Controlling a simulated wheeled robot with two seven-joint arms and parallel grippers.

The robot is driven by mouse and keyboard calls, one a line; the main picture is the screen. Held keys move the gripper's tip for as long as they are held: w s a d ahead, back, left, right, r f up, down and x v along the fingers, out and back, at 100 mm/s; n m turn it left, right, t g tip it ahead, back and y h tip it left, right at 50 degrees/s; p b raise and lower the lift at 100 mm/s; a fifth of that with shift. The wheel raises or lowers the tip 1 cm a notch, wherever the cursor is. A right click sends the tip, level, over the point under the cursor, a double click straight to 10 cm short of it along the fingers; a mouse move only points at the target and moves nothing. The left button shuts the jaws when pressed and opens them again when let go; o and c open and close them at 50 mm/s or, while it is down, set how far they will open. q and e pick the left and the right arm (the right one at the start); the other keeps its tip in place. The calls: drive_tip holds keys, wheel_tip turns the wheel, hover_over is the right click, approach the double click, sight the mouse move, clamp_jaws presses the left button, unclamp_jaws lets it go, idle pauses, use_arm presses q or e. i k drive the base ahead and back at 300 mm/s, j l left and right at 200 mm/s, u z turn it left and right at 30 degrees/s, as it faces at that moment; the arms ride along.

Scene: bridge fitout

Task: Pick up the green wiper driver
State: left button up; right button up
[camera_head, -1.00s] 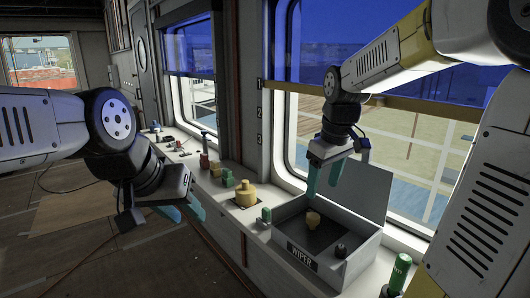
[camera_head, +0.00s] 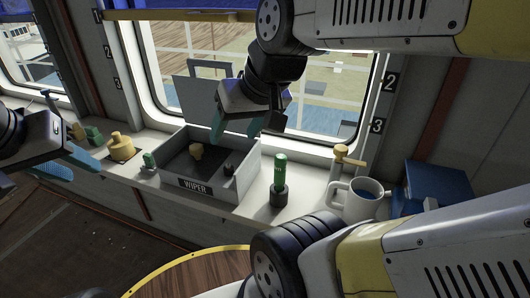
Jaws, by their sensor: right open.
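A green cylinder with pale lettering (camera_head: 280,170), which looks like the green wiper driver, stands upright in a dark round holder (camera_head: 279,197) on the white ledge, right of the grey box labelled WIPER (camera_head: 222,188). My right gripper (camera_head: 256,124) is open above the box's back right side, up and left of the green cylinder and apart from it. Its teal fingers are spread, with nothing seen between them. My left gripper (camera_head: 68,164) is at the left edge, far from the cylinder, with its teal fingers apart and empty.
A smaller green piece (camera_head: 150,161) and a yellow knob (camera_head: 121,147) are left. A white mug (camera_head: 361,201), yellow-topped post (camera_head: 346,155) and blue box (camera_head: 436,183) are right.

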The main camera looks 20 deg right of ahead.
sight(280, 160)
drive_tip(key=z, duration=1.2)
